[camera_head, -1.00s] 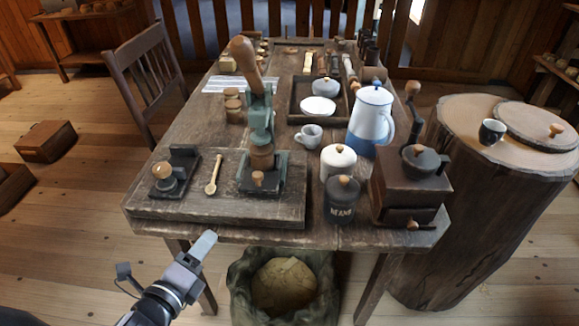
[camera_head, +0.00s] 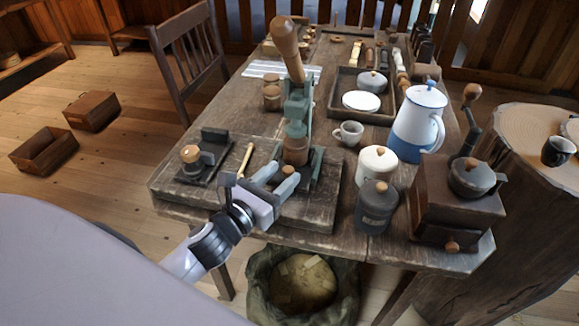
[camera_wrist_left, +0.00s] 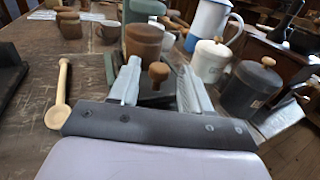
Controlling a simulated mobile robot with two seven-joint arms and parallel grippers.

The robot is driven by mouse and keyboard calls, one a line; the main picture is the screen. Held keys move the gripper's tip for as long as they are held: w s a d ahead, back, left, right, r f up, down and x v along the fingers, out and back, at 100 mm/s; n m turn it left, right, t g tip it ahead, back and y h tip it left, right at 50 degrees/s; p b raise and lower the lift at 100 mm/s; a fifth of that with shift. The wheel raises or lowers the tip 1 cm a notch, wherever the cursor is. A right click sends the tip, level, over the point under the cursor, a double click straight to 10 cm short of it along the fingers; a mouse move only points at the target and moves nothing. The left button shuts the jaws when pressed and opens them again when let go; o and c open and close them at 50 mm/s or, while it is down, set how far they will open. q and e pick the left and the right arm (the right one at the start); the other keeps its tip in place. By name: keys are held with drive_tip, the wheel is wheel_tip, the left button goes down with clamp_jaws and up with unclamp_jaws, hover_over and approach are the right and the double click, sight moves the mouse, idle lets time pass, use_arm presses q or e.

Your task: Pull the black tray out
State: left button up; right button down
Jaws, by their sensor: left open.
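The black tray (camera_wrist_left: 155,97) sits low at the foot of the green lever press (camera_head: 297,105), with a round wooden knob (camera_wrist_left: 158,72) at its front. My left gripper (camera_head: 277,177) is open at the front of the press. In the left wrist view its two fingers (camera_wrist_left: 159,68) lie on either side of the knob; I cannot tell whether they touch it. The gripper hides most of the tray in the head view. My right gripper is not in view.
A wooden spoon (camera_wrist_left: 62,92) and a black stand (camera_head: 203,160) are left of the gripper. A white lidded jar (camera_head: 377,165), a dark canister (camera_head: 376,207) and a coffee grinder (camera_head: 455,205) stand to the right. A sack (camera_head: 300,285) is below the table edge.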

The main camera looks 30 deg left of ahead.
sight(285, 172)
use_arm(q)
drive_tip(key=shift+w+d, duration=0.15)
drive_tip(key=shift+w, duration=0.7)
drive_tip(key=shift+w+d, duration=0.1)
drive_tip(key=shift+w, duration=0.7)
clamp_jaws()
